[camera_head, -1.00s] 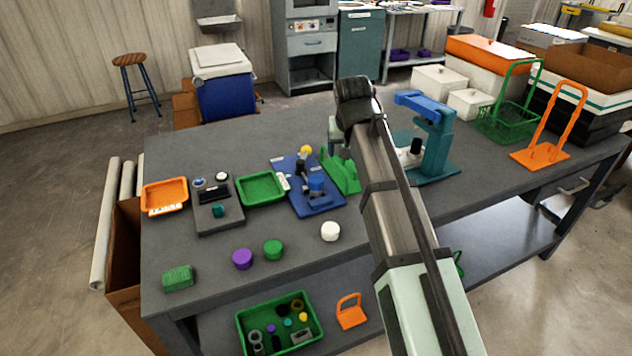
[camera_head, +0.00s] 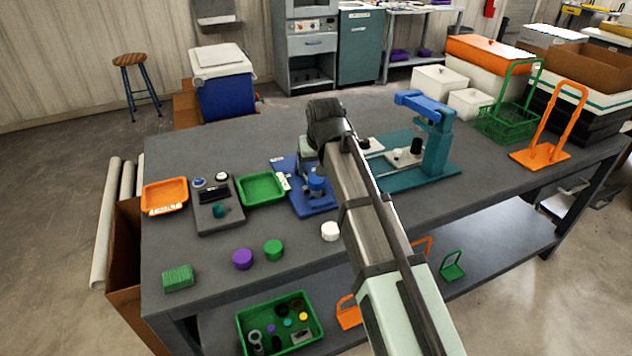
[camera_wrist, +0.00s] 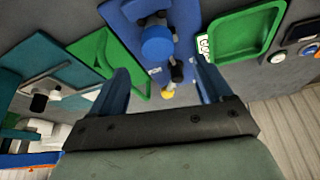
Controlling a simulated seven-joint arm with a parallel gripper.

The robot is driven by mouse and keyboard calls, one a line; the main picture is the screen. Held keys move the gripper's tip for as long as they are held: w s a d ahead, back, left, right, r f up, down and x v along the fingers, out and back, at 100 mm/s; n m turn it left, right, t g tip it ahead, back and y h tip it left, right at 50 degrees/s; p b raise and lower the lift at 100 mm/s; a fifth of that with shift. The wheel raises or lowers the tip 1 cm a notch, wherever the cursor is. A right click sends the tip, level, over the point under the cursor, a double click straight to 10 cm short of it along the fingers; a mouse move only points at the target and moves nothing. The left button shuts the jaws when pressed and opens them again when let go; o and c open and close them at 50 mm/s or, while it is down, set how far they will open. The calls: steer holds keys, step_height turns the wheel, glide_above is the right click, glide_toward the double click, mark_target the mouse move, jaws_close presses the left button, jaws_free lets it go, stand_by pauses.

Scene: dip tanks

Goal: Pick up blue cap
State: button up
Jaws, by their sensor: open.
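A round blue cap (camera_head: 316,183) sits on the blue fixture (camera_head: 317,205) near the middle of the bench. In the wrist view the blue cap (camera_wrist: 157,42) is at the top, beyond my fingertips, with the blue fixture (camera_wrist: 125,22) around it. My gripper (camera_wrist: 163,80) is open, with its two blue fingers apart and nothing held between them. A dark part and a yellow knob (camera_wrist: 167,93) show in the gap between the fingers. In the head view my wrist is over the back of the fixture, and the fingers are mostly hidden.
A green tray (camera_head: 283,190) lies left of the fixture, and a green wedge-shaped stand (camera_wrist: 98,62) is on its other side. A teal-based press (camera_head: 437,150) stands to the right. Purple (camera_head: 242,259), green (camera_head: 273,250) and white (camera_head: 330,231) caps lie in front.

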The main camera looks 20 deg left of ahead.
mark_target(316, 179)
steer(key=shift+x, duration=2.9)
steer(key=shift+s+d, duration=0.15)
steer(key=shift+d, duration=0.05)
steer(key=shift+c, duration=0.2)
steer(key=c, duration=1.1)
